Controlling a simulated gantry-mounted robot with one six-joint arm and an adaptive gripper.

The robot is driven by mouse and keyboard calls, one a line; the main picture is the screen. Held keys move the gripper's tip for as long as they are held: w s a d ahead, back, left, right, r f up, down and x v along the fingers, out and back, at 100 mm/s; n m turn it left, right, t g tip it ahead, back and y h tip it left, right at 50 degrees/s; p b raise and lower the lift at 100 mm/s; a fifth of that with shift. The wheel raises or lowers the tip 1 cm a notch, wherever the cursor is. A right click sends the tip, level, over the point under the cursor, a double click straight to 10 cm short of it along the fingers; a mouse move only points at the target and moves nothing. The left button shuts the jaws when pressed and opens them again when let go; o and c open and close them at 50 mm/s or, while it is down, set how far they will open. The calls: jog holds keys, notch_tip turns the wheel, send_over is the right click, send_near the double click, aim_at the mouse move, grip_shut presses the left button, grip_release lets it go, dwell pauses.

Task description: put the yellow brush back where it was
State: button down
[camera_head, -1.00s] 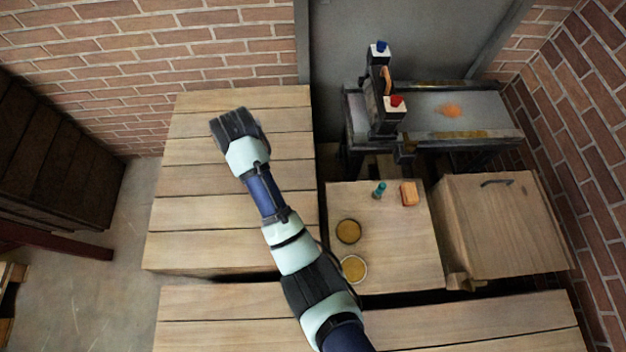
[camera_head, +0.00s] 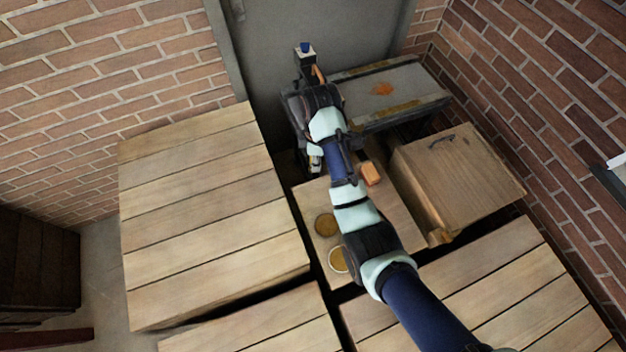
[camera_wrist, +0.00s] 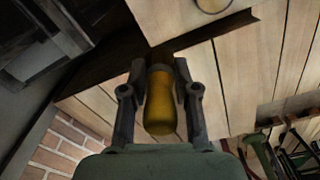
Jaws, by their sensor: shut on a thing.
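The yellow brush (camera_wrist: 160,105) shows in the wrist view as a rounded yellow handle between my two fingers. My gripper (camera_wrist: 160,76) is shut on it. In the head view my gripper (camera_head: 319,97) is over the near side of the hand press (camera_head: 305,62), partly covering it. The brush itself is hidden in the head view, and its bristle end cannot be made out in the wrist view.
A small wooden table (camera_head: 400,228) holds two round tins (camera_head: 327,224) (camera_head: 338,260) and an orange block (camera_head: 370,173). A lidded wooden box (camera_head: 455,185) stands to its right. The press bed (camera_head: 410,82) bears an orange patch. The large plank table (camera_head: 200,210) at left is bare.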

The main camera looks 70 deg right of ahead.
notch_tip(320, 180, down, 20)
jog(key=b, duration=1.2)
jog(key=shift+f, duration=0.1)
jog(key=c, duration=0.9)
grip_release()
jog(key=shift+o, duration=0.2)
